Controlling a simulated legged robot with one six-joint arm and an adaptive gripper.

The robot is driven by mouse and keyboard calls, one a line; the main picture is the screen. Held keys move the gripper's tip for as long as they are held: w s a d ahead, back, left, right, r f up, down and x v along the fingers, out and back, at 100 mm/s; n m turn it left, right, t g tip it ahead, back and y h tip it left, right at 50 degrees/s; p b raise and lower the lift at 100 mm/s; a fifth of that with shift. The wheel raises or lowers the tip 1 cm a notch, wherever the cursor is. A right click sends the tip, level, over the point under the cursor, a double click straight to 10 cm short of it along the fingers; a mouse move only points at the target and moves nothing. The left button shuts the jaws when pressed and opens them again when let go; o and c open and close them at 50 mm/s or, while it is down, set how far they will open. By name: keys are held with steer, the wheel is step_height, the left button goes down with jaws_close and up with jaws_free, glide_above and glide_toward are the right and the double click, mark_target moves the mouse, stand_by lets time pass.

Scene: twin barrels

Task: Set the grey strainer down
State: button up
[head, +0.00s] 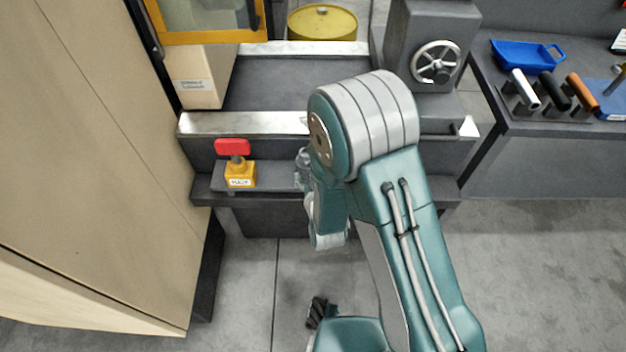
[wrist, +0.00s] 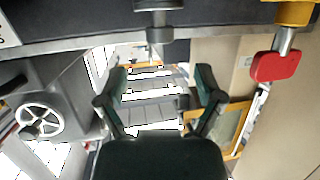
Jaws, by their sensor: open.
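My gripper (wrist: 161,82) is open in the wrist view, its two dark fingers spread with nothing between them. The wrist picture looks upside down. A grey cylindrical piece with a short stem (wrist: 158,18) shows past the fingers, at the dark ledge. I cannot tell whether it is the grey strainer. In the head view my arm covers the middle of the dark bench, and the fingertips cannot be made out there. No strainer can be clearly made out in either view.
A yellow block with a red handle (head: 238,174) stands on the bench's front ledge (head: 205,189), left of my arm. A handwheel (head: 436,62) is at right. A beige cabinet (head: 95,150) closes the left side. A side table holds a blue scoop (head: 525,56). A yellow drum (head: 322,22) stands behind.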

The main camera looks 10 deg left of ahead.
steer(key=s+d+r+m+g+h, duration=0.1)
steer(key=d+r+m+g+h, duration=0.25)
steer(key=d+r, duration=1.3)
steer(key=s+d+r+g+h, duration=0.1)
steer(key=s+d+r+g, duration=0.1)
steer(key=s+d+r, duration=0.3)
steer(key=s+d+r+m+g+h, duration=0.1)
steer(key=s+d+r, duration=0.5)
steer(key=s, duration=0.7)
steer(key=shift+s+d+r+g+h, duration=0.3)
steer(key=shift+d+g+h, duration=0.05)
steer(key=shift+d+g, duration=0.2)
steer(key=shift+m, duration=0.25)
